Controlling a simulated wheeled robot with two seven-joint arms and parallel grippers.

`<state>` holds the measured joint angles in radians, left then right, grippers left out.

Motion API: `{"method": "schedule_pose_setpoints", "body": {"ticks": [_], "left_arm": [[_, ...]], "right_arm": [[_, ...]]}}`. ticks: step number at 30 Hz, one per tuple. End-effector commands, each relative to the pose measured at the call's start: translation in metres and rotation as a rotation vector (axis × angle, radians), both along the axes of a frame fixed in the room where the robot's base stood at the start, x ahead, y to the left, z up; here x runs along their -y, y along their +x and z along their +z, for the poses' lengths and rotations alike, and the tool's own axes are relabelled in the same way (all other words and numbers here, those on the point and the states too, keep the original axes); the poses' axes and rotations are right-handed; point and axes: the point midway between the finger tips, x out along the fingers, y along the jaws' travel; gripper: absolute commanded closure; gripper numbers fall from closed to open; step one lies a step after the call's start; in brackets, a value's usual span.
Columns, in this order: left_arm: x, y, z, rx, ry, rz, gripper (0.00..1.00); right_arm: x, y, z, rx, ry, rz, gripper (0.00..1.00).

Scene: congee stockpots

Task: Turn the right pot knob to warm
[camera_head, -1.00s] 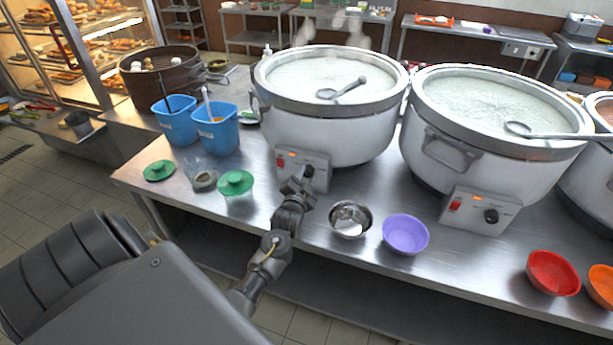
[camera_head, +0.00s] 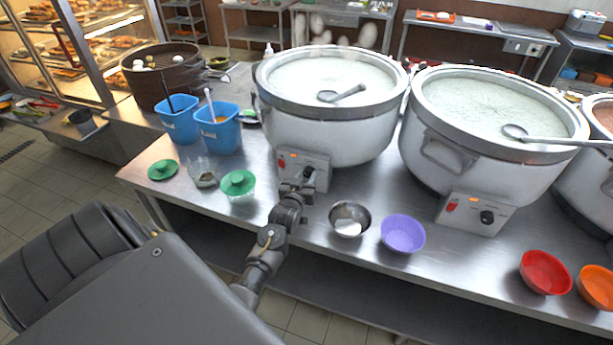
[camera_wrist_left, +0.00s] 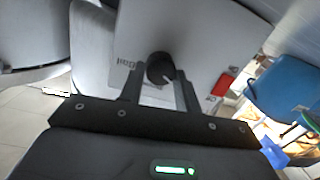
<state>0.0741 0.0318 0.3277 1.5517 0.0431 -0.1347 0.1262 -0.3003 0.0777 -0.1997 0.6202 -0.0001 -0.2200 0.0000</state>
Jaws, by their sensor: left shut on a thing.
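Two large white stockpots of congee show in the head view: the left pot (camera_head: 330,135) and the right pot (camera_head: 475,165). The right pot's control box has a black knob (camera_head: 487,217) and a red switch (camera_head: 452,206), with no gripper near it. My left gripper (camera_head: 300,187) is at the control box of the left pot. In the left wrist view my left gripper (camera_wrist_left: 160,86) is shut on the left pot's black knob (camera_wrist_left: 160,68), one finger on each side. The knob's white mark shows, and "Boil" is printed beside it. My right gripper is not in view.
A steel bowl (camera_head: 349,219), purple bowl (camera_head: 403,234), red bowl (camera_head: 546,272) and orange bowl (camera_head: 597,288) stand along the table's front. Ladles rest in both pots.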

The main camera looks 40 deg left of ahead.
Motion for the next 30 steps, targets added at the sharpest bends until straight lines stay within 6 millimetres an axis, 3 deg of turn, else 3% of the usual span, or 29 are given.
{"method": "schedule_pose_setpoints", "body": {"ticks": [9, 25, 26, 30], "left_arm": [[-0.0008, -0.0004, 0.0, 0.036, -0.106, 0.002, 0.9], [-0.0005, -0.0002, -0.0002, 0.044, -0.126, 0.0, 0.9], [-0.0005, -0.0002, -0.0002, 0.044, -0.126, 0.0, 0.65], [-0.0006, -0.0002, -0.0001, 0.044, -0.125, 0.0, 0.46]], "right_arm": [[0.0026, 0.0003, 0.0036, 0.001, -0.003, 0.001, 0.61], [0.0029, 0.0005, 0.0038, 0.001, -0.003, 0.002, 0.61], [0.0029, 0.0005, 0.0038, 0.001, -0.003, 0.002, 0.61], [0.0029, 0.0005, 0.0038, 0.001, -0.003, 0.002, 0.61]]}}
